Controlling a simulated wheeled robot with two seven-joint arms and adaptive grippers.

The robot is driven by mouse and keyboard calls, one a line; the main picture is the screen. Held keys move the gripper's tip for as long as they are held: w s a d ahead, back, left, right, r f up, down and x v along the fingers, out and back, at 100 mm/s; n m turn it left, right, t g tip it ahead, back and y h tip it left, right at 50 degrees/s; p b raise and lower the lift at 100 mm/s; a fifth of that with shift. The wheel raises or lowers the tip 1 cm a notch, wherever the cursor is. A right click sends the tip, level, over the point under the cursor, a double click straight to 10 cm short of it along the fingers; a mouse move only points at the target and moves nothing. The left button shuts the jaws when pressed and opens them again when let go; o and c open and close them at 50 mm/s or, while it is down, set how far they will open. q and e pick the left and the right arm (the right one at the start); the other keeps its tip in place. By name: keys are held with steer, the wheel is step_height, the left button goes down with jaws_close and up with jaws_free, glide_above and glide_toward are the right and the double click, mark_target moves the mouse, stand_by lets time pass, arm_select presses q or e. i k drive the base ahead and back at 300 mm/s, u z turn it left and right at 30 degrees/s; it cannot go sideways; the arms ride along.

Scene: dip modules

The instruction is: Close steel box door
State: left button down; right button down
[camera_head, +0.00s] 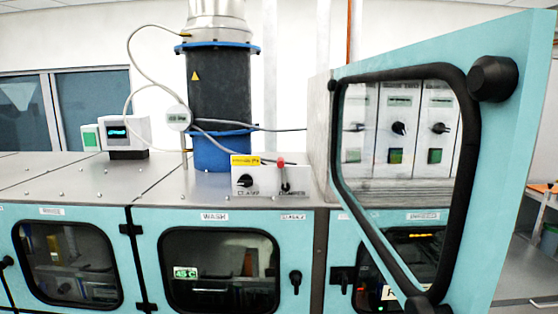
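A large teal door (510,130) with a black-rimmed window stands upright and open in the right part of the head view. It is angled, with its right edge nearer to me than its left edge. A round black knob (493,78) is at its upper right, and another dark fitting shows at its bottom, cut by the frame. The steel box's grey metal side (319,135) shows just left of the door. White panels with dark knobs (399,129) show through the window. The hinge side cannot be told clearly. Neither of my grippers is in view.
A bench with a metal top (90,178) and teal front doors (140,250) runs along the left and middle. A dark cylinder (219,95), a small white control box (270,179) and a white device (124,131) stand on it. Another table (530,260) is at the far right.

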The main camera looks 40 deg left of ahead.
mark_target(497, 70)
steer(key=u, duration=0.8)
steer(key=i, duration=0.4)
